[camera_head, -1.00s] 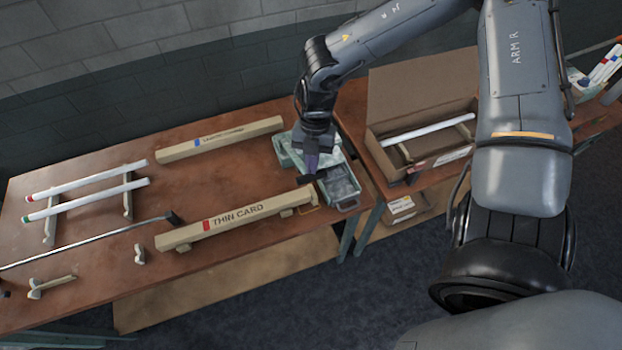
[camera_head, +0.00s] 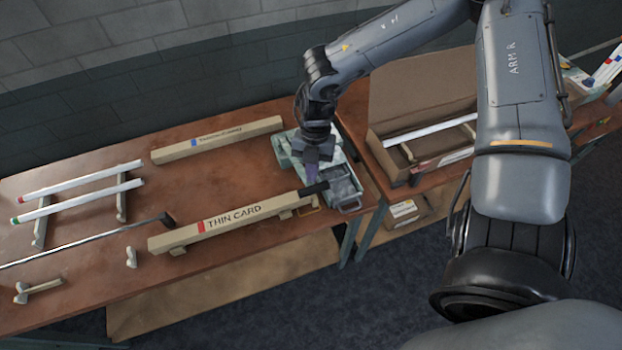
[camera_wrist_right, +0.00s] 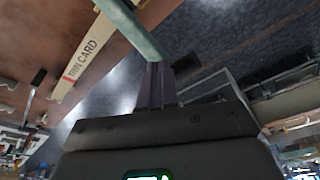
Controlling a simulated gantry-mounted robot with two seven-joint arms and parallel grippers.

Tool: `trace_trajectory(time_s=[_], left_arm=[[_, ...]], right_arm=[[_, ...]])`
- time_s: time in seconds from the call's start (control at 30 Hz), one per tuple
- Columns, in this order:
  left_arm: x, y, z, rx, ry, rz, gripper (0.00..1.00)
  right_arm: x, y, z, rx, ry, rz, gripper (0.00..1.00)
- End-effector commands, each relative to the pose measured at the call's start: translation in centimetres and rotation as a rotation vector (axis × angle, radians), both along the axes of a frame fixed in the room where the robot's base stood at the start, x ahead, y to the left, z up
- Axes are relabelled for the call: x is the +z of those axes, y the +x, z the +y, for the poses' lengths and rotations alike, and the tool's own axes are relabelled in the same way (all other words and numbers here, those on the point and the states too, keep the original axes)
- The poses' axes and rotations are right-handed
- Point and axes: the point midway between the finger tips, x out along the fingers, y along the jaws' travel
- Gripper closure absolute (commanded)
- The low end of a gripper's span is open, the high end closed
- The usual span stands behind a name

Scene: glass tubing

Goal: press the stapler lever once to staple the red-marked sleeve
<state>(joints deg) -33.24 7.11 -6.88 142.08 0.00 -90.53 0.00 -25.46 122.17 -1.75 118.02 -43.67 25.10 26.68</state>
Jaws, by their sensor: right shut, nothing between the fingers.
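The pale green stapler (camera_head: 286,150) stands at the right end of the brown table, largely hidden behind my right gripper. Its dark lever grip (camera_head: 314,188) points toward the long sleeve with the red mark and "THIN CARD" lettering (camera_head: 235,217). The sleeve rests on supports, its right end near the stapler. My right gripper (camera_head: 312,172) is shut and empty, pointing down at the lever; contact is hard to tell. In the right wrist view, the purple fingers (camera_wrist_right: 156,72) end at a green bar (camera_wrist_right: 128,25), probably the lever. My left gripper is not in view.
A blue-marked sleeve (camera_head: 218,139) lies farther back. Two white tubes (camera_head: 80,181) rest on stands at the left. A black rod (camera_head: 85,242) lies in front of them. A cardboard box (camera_head: 420,95) stands on the right-hand table.

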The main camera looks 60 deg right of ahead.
Motion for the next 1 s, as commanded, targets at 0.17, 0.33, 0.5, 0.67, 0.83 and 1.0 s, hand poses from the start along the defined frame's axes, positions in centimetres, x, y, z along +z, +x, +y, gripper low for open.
trace_trajectory(time_s=[0.17, 0.33, 0.5, 0.67, 0.83, 1.0], left_arm=[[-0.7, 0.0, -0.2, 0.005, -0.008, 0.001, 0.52], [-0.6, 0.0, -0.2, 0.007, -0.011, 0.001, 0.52], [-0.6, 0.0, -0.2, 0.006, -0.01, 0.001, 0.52], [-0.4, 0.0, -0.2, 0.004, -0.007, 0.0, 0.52], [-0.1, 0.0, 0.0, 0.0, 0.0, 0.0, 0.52], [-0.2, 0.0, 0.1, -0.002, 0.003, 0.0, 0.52]], right_arm=[[-0.7, 0.0, 0.0, 0.0, 0.0, 0.0, 1.0], [-0.6, 0.0, 0.0, 0.0, 0.001, 0.0, 1.0], [-0.6, 0.0, 0.0, 0.0, 0.001, 0.0, 1.0], [-0.2, 0.2, -0.7, -0.003, 0.001, 0.0, 1.0], [0.3, 0.7, -2.5, -0.003, 0.001, 0.001, 1.0], [0.4, 0.7, -2.9, -0.001, 0.001, 0.001, 1.0]])
